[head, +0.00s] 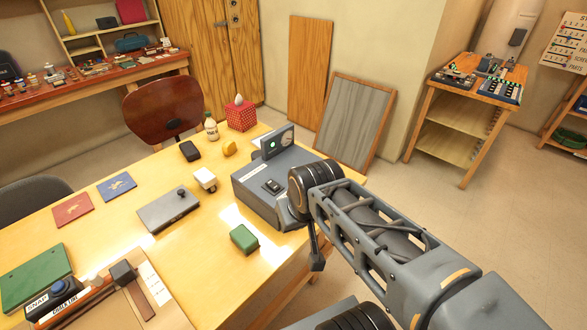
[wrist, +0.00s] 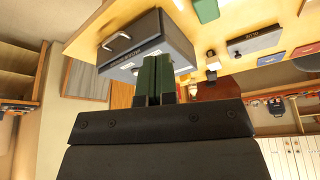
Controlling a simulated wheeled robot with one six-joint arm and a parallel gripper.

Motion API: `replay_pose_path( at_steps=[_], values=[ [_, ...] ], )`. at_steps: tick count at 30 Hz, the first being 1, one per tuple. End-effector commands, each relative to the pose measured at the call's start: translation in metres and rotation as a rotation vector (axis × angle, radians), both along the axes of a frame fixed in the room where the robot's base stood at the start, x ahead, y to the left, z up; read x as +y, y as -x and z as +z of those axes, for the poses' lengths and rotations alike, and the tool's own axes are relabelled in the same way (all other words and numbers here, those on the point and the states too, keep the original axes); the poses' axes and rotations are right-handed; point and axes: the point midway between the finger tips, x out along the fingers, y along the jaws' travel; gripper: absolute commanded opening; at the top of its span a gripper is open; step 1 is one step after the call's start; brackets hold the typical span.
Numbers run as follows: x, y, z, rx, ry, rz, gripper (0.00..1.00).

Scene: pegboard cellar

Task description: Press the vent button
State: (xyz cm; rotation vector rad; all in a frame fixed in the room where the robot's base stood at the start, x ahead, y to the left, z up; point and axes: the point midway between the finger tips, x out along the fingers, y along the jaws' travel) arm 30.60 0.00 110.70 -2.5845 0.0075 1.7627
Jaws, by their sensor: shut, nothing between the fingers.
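A grey machine (head: 255,190) stands on the yellow table's right part. It has an upright panel with a green light and a round dial, and a small dark rocker-like control (head: 273,186) on its top. I cannot read which control is the vent button. The grey machine also shows in the wrist view (wrist: 150,40), with a label strip and a handle. My gripper (wrist: 153,58) is shut and empty, its two green fingers together in front of the machine; I cannot tell whether they touch it. In the head view my arm covers the machine's right side.
The table (head: 190,262) also holds a green block (head: 244,239), a flat grey box (head: 168,210), a white item (head: 205,179), a bottle (head: 211,128) and a red tissue box (head: 240,115). A brown chair (head: 163,108) stands behind. Floor is clear at the right.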

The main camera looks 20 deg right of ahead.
Motion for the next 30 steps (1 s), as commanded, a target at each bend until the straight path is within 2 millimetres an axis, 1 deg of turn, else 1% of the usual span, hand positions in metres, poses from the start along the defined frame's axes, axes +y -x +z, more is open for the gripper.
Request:
replay_pose_path(
  at_steps=[2, 5, 8, 9, 11, 12, 14, 15, 18, 21, 24, 27, 30],
  values=[
    [0.0, -0.01, 0.005, 0.01, -0.042, -0.048, 0.0],
    [0.001, -0.037, 0.015, 0.031, -0.151, -0.179, 0.0],
    [-0.003, -0.078, 0.024, 0.059, -0.312, -0.372, 0.0],
    [-0.006, -0.097, 0.027, 0.069, -0.384, -0.459, 0.0],
    [-0.013, -0.126, 0.029, 0.086, -0.491, -0.591, 0.0],
    [-0.02, -0.145, 0.029, 0.097, -0.561, -0.677, 0.0],
    [-0.031, -0.172, 0.028, 0.113, -0.662, -0.803, 0.0],
    [-0.039, -0.189, 0.026, 0.123, -0.726, -0.883, 0.0],
    [-0.061, -0.226, 0.019, 0.145, -0.874, -1.062, 0.0],
    [-0.083, -0.255, 0.009, 0.163, -0.996, -1.208, 0.0],
    [-0.1, -0.274, 0.001, 0.174, -1.086, -1.312, 0.0],
    [-0.112, -0.286, -0.005, 0.183, -1.145, -1.379, 0.0],
    [-0.118, -0.291, -0.008, 0.187, -1.175, -1.412, 0.0]
  ],
)
